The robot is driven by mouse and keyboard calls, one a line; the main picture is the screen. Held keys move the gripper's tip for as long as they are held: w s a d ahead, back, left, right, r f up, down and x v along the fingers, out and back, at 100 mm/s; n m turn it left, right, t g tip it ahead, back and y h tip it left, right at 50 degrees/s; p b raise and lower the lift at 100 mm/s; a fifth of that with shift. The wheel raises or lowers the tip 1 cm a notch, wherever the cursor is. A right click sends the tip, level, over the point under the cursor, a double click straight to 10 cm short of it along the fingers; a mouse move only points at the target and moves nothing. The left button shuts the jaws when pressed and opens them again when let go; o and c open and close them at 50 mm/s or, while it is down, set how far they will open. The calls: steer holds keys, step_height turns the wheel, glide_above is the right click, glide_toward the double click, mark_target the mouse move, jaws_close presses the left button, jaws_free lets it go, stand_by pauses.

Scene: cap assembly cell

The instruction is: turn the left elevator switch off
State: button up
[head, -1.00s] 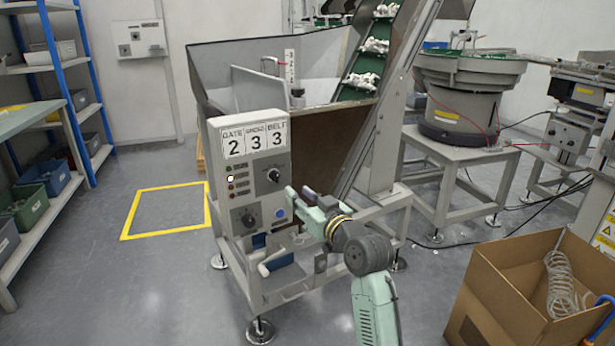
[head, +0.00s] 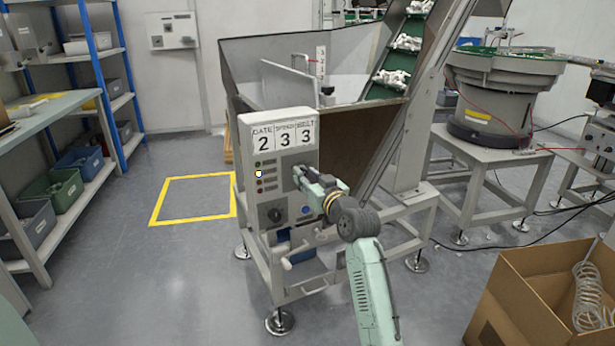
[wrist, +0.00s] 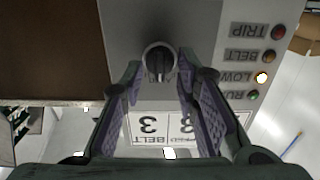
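The elevator's grey control panel (head: 250,192) stands in the middle of the head view, with a "2 3 3" display at its top. In the wrist view, a round dark rotary switch (wrist: 160,60) on the panel lies between and just beyond my fingertips, its ridge pointing nearly up and down in the picture. My gripper (head: 301,173) is open, one finger (wrist: 131,85) on each side of the switch; contact cannot be told. The gripper hides this switch in the head view. A second dark knob (head: 275,214) and a blue button (head: 305,210) sit lower on the panel.
The white LOW lamp (wrist: 262,78) is lit. The hopper (head: 300,95) and inclined belt (head: 400,60) rise behind the panel. A cardboard box (head: 520,310) stands at the front right, a blue-framed shelf (head: 97,75) at left. Floor around the yellow outline (head: 196,178) is clear.

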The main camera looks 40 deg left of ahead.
steer(key=shift+c, duration=0.5)
jaws_close()
steer(key=shift+f+b, duration=0.1)
steer(key=shift+b, duration=0.25)
steer(key=shift+s+n+b, duration=0.15)
steer(key=shift+n+b, duration=4.25)
steer(key=shift+b, duration=0.05)
